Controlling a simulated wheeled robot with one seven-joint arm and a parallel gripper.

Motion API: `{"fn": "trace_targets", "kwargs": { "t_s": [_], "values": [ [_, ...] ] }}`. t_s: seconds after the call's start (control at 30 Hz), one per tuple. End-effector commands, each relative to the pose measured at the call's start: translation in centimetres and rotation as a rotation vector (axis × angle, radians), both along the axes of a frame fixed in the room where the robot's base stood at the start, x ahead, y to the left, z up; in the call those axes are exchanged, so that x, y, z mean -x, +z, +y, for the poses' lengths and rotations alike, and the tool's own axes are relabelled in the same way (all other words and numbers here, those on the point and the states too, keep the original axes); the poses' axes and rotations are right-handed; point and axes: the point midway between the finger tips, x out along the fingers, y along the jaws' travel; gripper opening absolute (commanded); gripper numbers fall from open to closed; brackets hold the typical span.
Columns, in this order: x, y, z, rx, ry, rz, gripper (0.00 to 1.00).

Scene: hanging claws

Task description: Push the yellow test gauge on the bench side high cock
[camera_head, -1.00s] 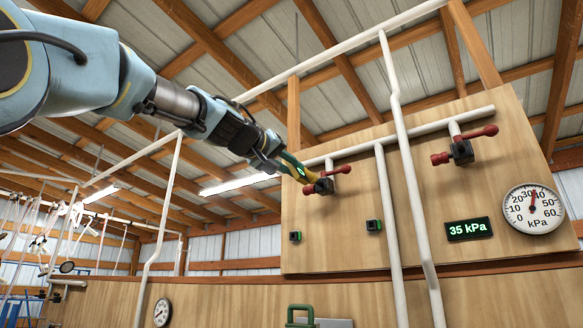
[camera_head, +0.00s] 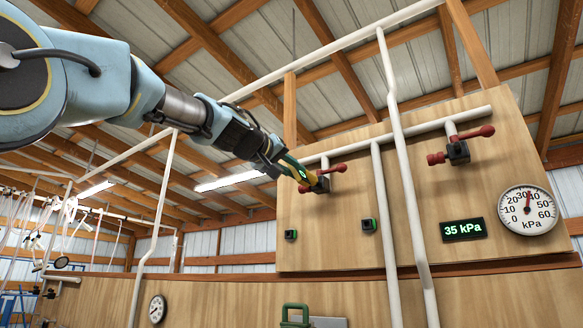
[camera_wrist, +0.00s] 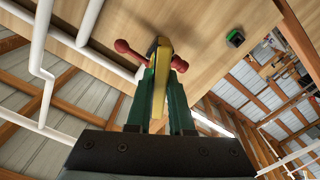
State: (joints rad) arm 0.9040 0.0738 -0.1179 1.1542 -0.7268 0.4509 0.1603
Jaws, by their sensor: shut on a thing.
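My gripper (camera_head: 296,171) is shut on the yellow test gauge (camera_wrist: 161,72). In the wrist view, the gauge is a flat yellow piece between two green fingers. Its far end is at the left cock (camera_head: 322,183), a black body with a red two-armed handle high on the plywood panel. The handle also shows on both sides of the gauge in the wrist view (camera_wrist: 130,50). I cannot tell whether the gauge is seated on the cock or only touching it. A second, similar cock (camera_head: 458,151) is higher at the right.
A white pipe (camera_head: 398,150) runs down the panel between the two cocks. A display (camera_head: 463,229) reads 35 kPa beside a round dial (camera_head: 527,210). Open air lies under my arm.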

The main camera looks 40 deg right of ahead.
Motion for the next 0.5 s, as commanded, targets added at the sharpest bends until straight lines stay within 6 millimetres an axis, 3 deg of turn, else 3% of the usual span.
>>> {"fn": "trace_targets", "kwargs": {
  "t_s": [0.3, 0.33, 0.5],
  "values": [
    [-0.26, 0.09, -0.91, 0.001, 0.001, 0.000, 0.00],
    [-0.25, 0.08, -0.88, 0.002, 0.001, 0.000, 0.22],
    [-0.24, 0.06, -0.85, 0.002, 0.001, 0.000, 0.41]
  ]
}}
